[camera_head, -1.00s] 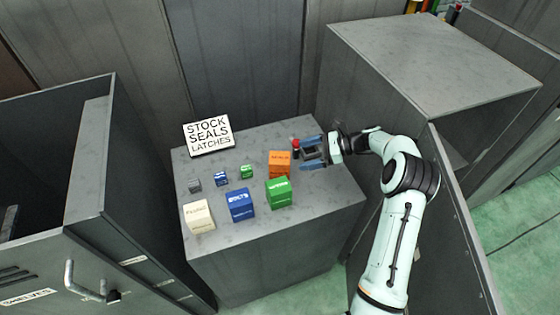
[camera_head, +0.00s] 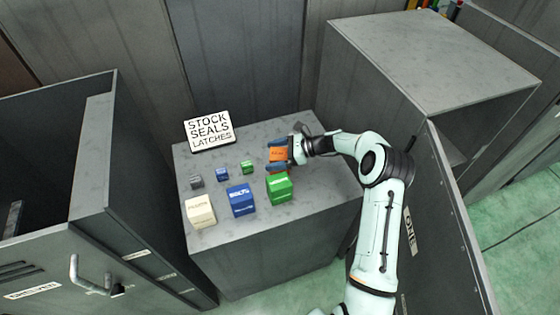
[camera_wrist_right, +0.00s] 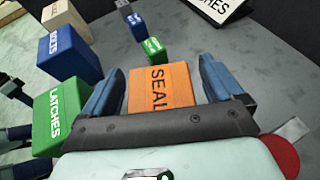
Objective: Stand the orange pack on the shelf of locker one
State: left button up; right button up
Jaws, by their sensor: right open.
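The orange pack (camera_head: 278,154), lettered "SEAL" in the right wrist view (camera_wrist_right: 160,86), stands on the grey table among other packs. My right gripper (camera_head: 279,155) is open, with its two blue fingers (camera_wrist_right: 160,85) on either side of the orange pack. I cannot tell whether the fingers touch it. Locker one (camera_head: 413,232) is the grey cabinet at right, with "ONE" on its open door; its shelf (camera_head: 458,150) shows only in part.
A green latches pack (camera_head: 279,188) stands close in front of the orange pack. A blue pack (camera_head: 241,200), a cream pack (camera_head: 200,211) and several small blocks stand further left. A sign (camera_head: 209,130) is at the table's back. Another open locker (camera_head: 92,170) is at left.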

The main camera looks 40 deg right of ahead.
jog(key=shift+r, duration=0.1)
jog(key=c, duration=1.3)
